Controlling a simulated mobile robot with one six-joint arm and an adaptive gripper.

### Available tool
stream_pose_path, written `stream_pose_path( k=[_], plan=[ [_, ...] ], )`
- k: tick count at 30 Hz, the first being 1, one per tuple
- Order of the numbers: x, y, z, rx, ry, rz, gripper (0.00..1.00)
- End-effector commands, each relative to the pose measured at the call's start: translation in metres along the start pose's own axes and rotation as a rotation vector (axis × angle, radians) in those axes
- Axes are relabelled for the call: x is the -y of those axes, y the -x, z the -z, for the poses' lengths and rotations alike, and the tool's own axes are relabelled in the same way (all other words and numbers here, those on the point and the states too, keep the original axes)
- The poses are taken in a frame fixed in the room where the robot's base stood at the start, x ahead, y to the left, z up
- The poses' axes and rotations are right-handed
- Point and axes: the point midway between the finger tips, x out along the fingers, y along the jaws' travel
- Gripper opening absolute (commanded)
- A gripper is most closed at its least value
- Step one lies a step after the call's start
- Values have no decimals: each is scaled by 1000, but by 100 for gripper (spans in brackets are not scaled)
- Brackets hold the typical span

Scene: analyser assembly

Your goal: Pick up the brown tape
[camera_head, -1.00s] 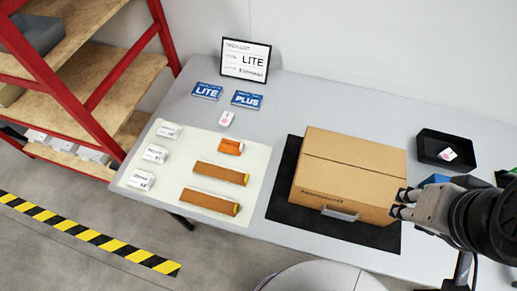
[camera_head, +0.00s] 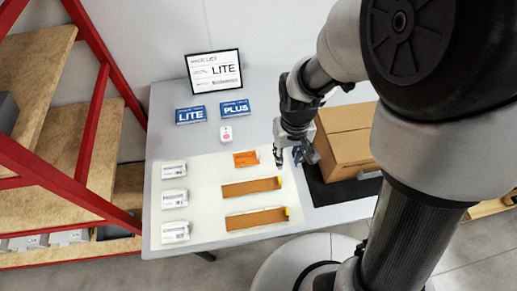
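Two long brown strips with yellow ends lie on the pale mat (camera_head: 208,187), one in the middle (camera_head: 252,187) and one nearer the front (camera_head: 257,218). A shorter orange-brown item (camera_head: 246,158) lies behind them. I cannot tell for certain which of these is the brown tape. My gripper (camera_head: 288,159) points down just right of the orange-brown item, near the mat's right edge. Its fingers look apart, with nothing seen between them. It appears above the table and clear of the items.
A cardboard box (camera_head: 345,140) stands on a black mat (camera_head: 335,190) to the right, close to my gripper. Several white packets, such as this one (camera_head: 174,198), line the mat's left side. Blue LITE (camera_head: 190,115) and PLUS (camera_head: 235,108) cards lie behind. A red-framed shelf (camera_head: 92,115) stands left.

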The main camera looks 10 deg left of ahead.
Motion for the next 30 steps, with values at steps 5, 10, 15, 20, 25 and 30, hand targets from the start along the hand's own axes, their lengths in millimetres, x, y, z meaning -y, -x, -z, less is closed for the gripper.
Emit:
stream_pose_path(
  k=[5,10,15,20,25,30],
  plan=[
    [0,-35,-2,8,0,0,30],
    [0,-73,-2,7,-1,0,30],
    [0,-105,-2,5,-1,0,30],
    [0,-118,-1,3,-1,0,30],
    [1,-125,0,2,0,0,30],
    [4,-150,3,4,0,0,30]
  ],
)
